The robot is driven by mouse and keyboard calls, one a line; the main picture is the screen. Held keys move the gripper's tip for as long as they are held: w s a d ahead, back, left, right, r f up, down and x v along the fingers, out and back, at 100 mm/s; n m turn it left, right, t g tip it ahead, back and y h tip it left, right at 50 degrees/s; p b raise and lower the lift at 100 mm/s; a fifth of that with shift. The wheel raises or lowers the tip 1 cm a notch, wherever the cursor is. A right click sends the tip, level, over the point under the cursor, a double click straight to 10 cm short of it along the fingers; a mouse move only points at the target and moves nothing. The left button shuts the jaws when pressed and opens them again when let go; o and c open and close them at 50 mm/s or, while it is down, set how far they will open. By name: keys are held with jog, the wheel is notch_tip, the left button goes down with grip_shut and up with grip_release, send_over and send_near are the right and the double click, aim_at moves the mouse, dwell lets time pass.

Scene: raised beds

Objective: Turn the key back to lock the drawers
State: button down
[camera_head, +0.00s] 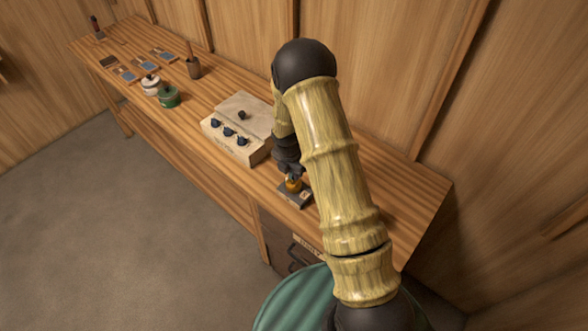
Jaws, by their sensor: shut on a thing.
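My gripper (292,179) points down at the front edge of the bench, below my bamboo-patterned arm. It is shut on a small yellow-orange piece, apparently the key (293,185), which stands upright on a small grey lock plate (294,196). The fingers and arm partly hide the key, so I cannot tell how far it is turned. Below the bench edge is a dark drawer front (279,239) with a dark handle (296,256) and a pale label. The drawer appears closed; its right part is hidden by my arm and body.
A pale box (239,129) with several dark knobs stands just left of my gripper. Further left are a green pot (168,97), a white pot (150,84), a brown cup (193,68) and several small tiles. The wooden wall (370,50) runs behind the bench (405,185).

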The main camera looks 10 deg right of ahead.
jog(key=shift+f+b, duration=0.4)
jog(key=shift+f, duration=0.35)
dwell(1.0)
dwell(0.4)
jog(key=n+p, duration=0.1)
jog(key=n, duration=0.2)
jog(key=shift+r+n+y+p, duration=0.1)
jog(key=shift+n+y+p, duration=0.2)
jog(key=shift+n+p, duration=0.1)
jog(key=shift+n+t, duration=0.3)
jog(key=shift+n, duration=0.2)
